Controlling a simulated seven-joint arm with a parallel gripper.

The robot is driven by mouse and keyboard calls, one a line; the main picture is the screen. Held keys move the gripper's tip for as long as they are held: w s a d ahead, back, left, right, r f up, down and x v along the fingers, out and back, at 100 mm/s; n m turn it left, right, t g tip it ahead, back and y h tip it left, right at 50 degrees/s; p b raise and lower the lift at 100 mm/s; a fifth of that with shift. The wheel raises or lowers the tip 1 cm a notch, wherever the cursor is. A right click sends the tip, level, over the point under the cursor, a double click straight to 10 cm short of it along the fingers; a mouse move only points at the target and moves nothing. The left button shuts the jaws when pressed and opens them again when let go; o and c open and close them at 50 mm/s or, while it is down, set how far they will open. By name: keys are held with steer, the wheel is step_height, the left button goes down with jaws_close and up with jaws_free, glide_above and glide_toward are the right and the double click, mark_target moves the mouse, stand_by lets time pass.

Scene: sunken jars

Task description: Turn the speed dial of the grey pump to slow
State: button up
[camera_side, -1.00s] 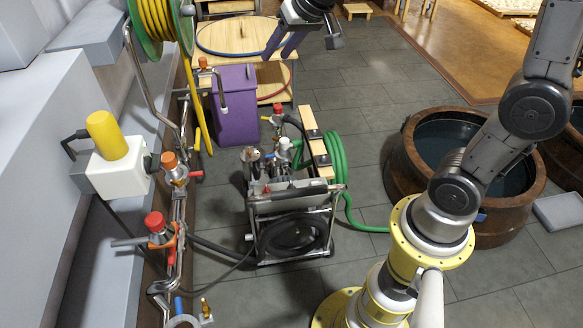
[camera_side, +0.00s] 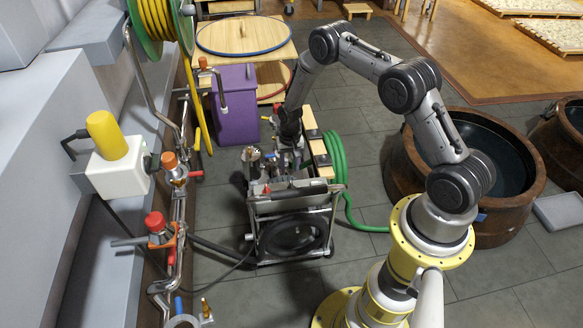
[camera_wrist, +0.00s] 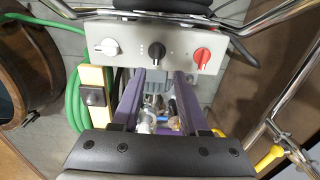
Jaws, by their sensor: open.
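The grey pump is a wheeled, tube-framed cart (camera_side: 290,208) in the middle of the side view. In the wrist view its grey panel (camera_wrist: 180,40) carries a silver-white knob (camera_wrist: 108,46), a black knob (camera_wrist: 156,50) and a red knob (camera_wrist: 202,55) in a row. Any markings are too small to read, so I cannot tell which setting a dial is at. My gripper (camera_wrist: 157,80) is open and empty, its purple fingers pointing toward the panel on either side of the black knob's line. In the side view it is down at the pump's far end, fingertips hidden.
A green hose (camera_side: 338,160) and a wooden block (camera_side: 318,150) lie close at the pump's right. A purple bin (camera_side: 236,105) stands behind it. Pipes with red valves (camera_side: 156,222) run along the left wall. Round brown jars (camera_side: 515,215) are sunk at right.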

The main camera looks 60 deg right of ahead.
mark_target(292, 185)
steer(key=shift+s+d+f, duration=0.1)
steer(key=shift+s+f, duration=0.25)
steer(key=shift+f, duration=3.85)
jaws_close()
